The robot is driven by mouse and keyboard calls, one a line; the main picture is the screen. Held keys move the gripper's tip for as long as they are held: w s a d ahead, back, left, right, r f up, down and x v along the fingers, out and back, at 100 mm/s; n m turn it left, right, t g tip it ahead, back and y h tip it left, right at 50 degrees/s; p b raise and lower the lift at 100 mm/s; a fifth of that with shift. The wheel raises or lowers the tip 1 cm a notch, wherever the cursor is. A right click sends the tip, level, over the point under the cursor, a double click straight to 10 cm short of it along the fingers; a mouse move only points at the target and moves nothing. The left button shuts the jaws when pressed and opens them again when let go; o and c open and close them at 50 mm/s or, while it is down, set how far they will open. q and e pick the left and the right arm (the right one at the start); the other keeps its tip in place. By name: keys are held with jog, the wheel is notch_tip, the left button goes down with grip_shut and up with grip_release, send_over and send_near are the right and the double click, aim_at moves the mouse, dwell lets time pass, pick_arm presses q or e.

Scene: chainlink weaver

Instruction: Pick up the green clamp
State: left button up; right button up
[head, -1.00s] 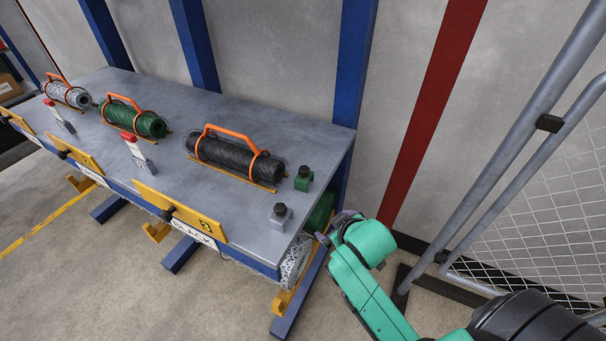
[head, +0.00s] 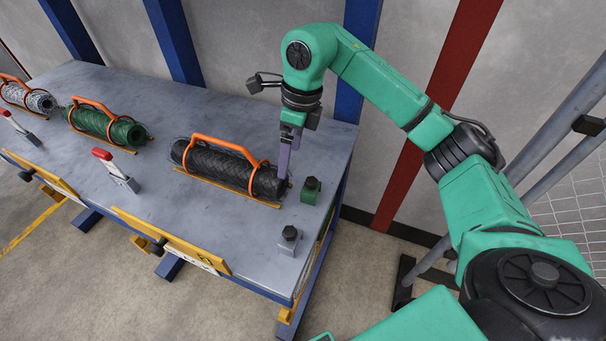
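The green clamp (head: 311,191), a small green block with a dark knob on top, stands upright near the right end of the grey table. My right gripper (head: 283,172) points down over the table, just left of and behind the clamp and close to the end of the black roll. It appears apart from the clamp. Its fingers are seen nearly edge-on, so I cannot tell whether they are open or shut. My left gripper is out of view.
A grey clamp (head: 289,240) stands in front of the green one. The black mesh roll (head: 228,168) with an orange handle lies to the left, and a green roll (head: 105,127) farther left. The table (head: 215,225) has clear room in front. A mesh fence stands at right.

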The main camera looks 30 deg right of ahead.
jog(key=h, duration=0.2)
send_over(309, 179)
jog(key=shift+m+g, duration=0.4)
notch_tip(309, 179, down, 6)
jog(key=shift+s+d+r+p, duration=0.1)
jog(key=shift+r+p, duration=0.15)
jog(key=shift+p, duration=0.1)
notch_tip(309, 179, down, 7)
jog(key=p, duration=0.2)
jog(key=shift+p, duration=0.3)
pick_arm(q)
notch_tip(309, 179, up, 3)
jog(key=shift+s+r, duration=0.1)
pick_arm(e)
jog(key=shift+f, duration=0.35)
grip_shut()
